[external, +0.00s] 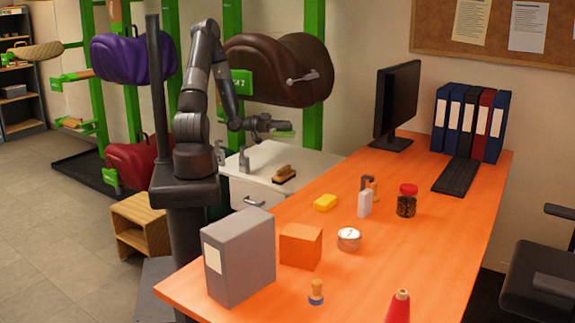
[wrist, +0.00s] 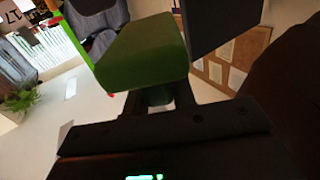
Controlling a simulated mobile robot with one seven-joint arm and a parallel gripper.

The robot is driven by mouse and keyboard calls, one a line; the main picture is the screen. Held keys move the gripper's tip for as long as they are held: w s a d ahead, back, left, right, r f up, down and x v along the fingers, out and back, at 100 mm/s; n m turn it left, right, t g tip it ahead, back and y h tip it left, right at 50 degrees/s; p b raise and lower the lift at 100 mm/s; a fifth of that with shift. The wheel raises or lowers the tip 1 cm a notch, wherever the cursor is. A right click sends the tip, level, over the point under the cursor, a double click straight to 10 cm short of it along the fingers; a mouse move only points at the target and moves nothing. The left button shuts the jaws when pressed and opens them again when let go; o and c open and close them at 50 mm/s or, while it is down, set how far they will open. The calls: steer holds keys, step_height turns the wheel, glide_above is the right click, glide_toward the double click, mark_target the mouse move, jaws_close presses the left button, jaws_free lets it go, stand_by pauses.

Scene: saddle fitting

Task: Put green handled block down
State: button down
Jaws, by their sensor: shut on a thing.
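The green handled block (wrist: 145,52) fills the upper middle of the wrist view, its broad green face towards the camera. My gripper (external: 280,126) is shut on it, with dark fingers on either side; a short dark green piece, perhaps its handle, shows between them. In the external view only a thin green edge of the block (external: 285,134) shows under my gripper. It is held in the air above the white cabinet (external: 325,157), in front of the brown saddle (external: 255,72). How the fingers meet the handle is mostly hidden.
A brush (external: 284,174) and grey metal fittings (external: 244,160) are on the white cabinet top. Green racks hold other saddles.

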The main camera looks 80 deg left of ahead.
steer(key=s+a+f+n+g+y, duration=0.2)
steer(key=a+f+n+y, duration=0.4)
steer(key=a+f+y, duration=0.3)
steer(key=s+a+f+n+g+y, duration=0.2)
steer(key=a+f+n+y, duration=0.4)
steer(key=a, duration=0.8)
steer(key=shift+s+a+f+g+y, duration=0.35)
steer(key=shift+s+f+y, duration=0.2)
steer(key=shift+f+y, duration=0.95)
steer(key=shift+f, duration=0.15)
steer(key=shift+f, duration=4.7)
steer(key=shift+f, duration=0.15)
steer(key=c, duration=1.2)
jaws_free()
